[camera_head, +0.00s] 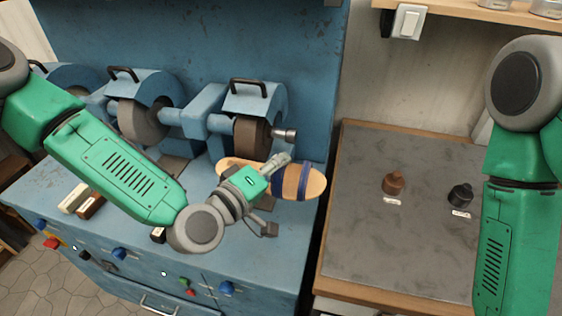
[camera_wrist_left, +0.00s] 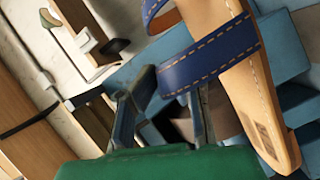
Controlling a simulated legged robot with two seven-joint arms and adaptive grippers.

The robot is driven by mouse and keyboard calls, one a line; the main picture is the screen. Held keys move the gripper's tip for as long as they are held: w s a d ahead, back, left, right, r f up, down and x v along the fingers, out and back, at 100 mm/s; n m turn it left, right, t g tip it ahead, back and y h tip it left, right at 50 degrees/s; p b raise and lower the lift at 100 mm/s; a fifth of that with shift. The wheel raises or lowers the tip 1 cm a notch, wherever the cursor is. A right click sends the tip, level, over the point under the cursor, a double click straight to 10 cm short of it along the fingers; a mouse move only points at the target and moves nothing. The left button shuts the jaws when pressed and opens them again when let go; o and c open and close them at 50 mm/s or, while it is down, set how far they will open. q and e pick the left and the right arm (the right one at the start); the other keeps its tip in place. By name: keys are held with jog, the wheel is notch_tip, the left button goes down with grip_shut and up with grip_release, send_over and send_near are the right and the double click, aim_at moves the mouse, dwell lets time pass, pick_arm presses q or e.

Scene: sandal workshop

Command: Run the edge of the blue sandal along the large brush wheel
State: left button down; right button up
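The blue sandal (camera_head: 305,182) has a tan sole and blue straps. My left gripper (camera_head: 279,172) is shut on it at its strapped middle and holds it up at the bench's right side. In the left wrist view the blue strap (camera_wrist_left: 210,60) and tan sole are close to the fingers; the sandal hides part of one finger. A brown wheel (camera_head: 252,138), which looks like the brush wheel, is just behind and above the sandal. I cannot tell whether the sandal touches it. My right gripper is out of view; only its arm shows at the right.
A grey-brown wheel (camera_head: 143,126) under a blue guard stands left of the brown one. Brush-like blocks (camera_head: 75,198) lie at the bench's left front.

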pick_arm(q)
jog(key=shift+a, duration=0.2)
jog(key=shift+w+a+r, duration=0.1)
jog(key=shift+a, duration=0.55)
jog(key=shift+a, duration=0.25)
jog(key=shift+a, duration=0.55)
jog(key=shift+w, duration=0.1)
dwell(0.8)
jog(key=shift+a, duration=0.2)
dwell(0.4)
jog(key=shift+s+a, duration=0.3)
jog(key=shift+a, duration=0.35)
